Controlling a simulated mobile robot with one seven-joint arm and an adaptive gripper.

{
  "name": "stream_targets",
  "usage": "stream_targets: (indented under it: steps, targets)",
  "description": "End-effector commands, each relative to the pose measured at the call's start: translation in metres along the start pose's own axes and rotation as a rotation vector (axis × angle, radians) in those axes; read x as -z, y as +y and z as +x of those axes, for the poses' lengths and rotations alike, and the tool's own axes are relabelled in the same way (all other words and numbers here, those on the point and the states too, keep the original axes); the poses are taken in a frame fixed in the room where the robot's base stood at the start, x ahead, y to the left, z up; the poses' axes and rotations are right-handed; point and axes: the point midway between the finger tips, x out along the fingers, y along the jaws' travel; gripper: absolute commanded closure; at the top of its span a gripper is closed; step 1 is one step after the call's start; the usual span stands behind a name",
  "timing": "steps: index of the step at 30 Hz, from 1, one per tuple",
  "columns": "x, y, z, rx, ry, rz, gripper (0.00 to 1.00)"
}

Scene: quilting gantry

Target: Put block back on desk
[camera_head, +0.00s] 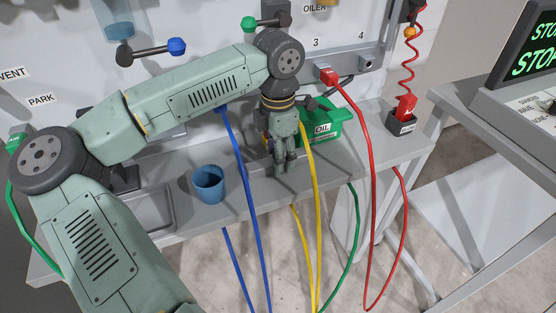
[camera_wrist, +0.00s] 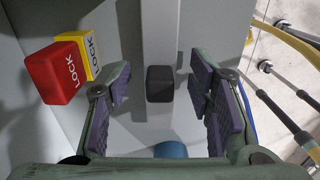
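My gripper (camera_head: 284,166) points down over the front part of the grey desk-like shelf (camera_head: 262,184), in front of the green OIL container (camera_head: 325,125). In the wrist view my gripper (camera_wrist: 162,97) has its purple-padded fingers wide apart. A small black block (camera_wrist: 160,83) shows in the gap between them, with clear space on both sides and no finger touching it. A pale grey bar or strip (camera_wrist: 159,30) runs up the picture behind the block. I cannot tell the block's height or exactly what it rests on. The arm and fingers hide it in the head view.
A red LOCK block (camera_wrist: 54,72) and a yellow LOCK block (camera_wrist: 81,50) are left of the fingers in the wrist view. A blue cup (camera_head: 208,184) stands on the shelf. Blue, yellow, green and red cables (camera_head: 366,200) hang around the shelf's front edge.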

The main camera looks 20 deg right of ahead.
Motion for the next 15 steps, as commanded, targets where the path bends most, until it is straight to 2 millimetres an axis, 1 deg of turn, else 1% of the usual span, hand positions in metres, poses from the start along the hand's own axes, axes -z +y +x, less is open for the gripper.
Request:
stream_targets:
  steps: [1, 2, 15]
  targets:
    - [0.0000, 0.0001, -0.0001, 0.000, 0.000, 0.000, 0.57]
    - [0.0000, 0.0001, -0.0002, 0.000, 0.000, 0.000, 0.59]
    - [0.0000, 0.0001, -0.0005, 0.000, 0.000, 0.000, 0.88]
